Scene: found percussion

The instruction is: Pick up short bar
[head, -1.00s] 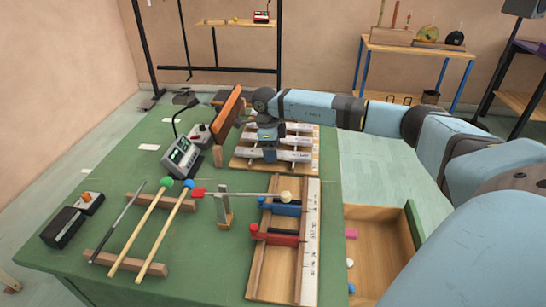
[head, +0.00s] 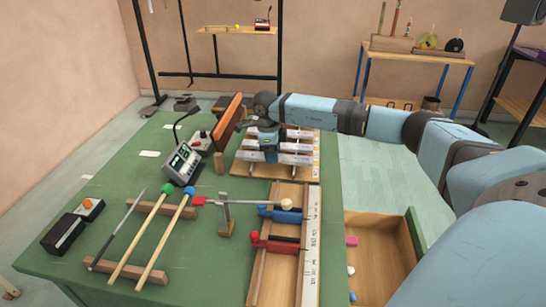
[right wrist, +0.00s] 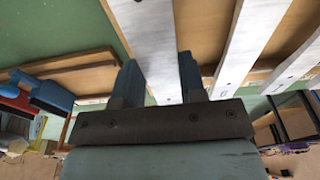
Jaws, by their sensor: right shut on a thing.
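Several silver-grey bars lie across a wooden frame (head: 239,169) at the back right of the green table. My right gripper (head: 271,157) points down over the nearest bar (head: 293,158). In the right wrist view, the two blue fingers (right wrist: 160,78) stand one on each side of a pale bar (right wrist: 150,42) and are shut on it. Other bars (right wrist: 243,45) run beside it to the right. I cannot tell whether the held bar is clear of the frame. My left gripper is not in view.
An orange-brown upright board (head: 228,121) stands close left of the gripper. A grey device with a display (head: 182,163) is left of the frame. Two mallets (head: 166,235) and a wooden tray with red and blue clamps (head: 262,262) lie nearer. An open drawer (head: 384,250) juts out right.

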